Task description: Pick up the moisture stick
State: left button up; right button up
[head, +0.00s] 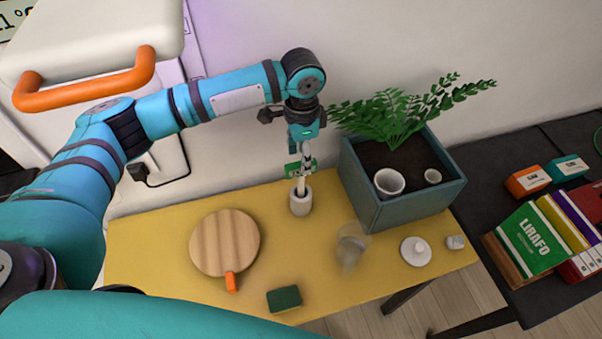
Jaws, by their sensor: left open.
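The moisture stick (302,171) looks like a thin white stick with a green board-like part, standing upright in a small white cup (300,204) on the yellow table. My left gripper (304,138) points down from above, directly over the stick's upper end. It is open, and I cannot tell whether the stick's top is between its fingers or just below them. The lower end of the stick is hidden in the cup. My right gripper is out of view.
A blue-grey planter (399,208) with a fern and two small pots stands right of the cup. The yellow table (165,275) also holds a round wooden board (225,243), a green sponge (284,299), a clear glass (351,245) and a white lid (415,251). Books (533,240) lie on the dark table.

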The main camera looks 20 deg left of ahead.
aim_at(301, 186)
pick_arm(q)
jog(key=shift+s+f+p, duration=0.1)
jog(key=shift+f+p, duration=0.3)
jog(key=shift+f, duration=0.15)
notch_tip(301, 186, down, 4)
jog(key=shift+s+r+p, duration=0.15)
jog(key=shift+r+p, duration=0.05)
jog(key=shift+p, duration=0.45)
jog(key=shift+f, duration=0.35)
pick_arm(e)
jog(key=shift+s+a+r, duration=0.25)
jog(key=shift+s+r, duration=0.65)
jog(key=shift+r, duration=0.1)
pick_arm(q)
jog(key=shift+c, duration=0.4)
grip_shut()
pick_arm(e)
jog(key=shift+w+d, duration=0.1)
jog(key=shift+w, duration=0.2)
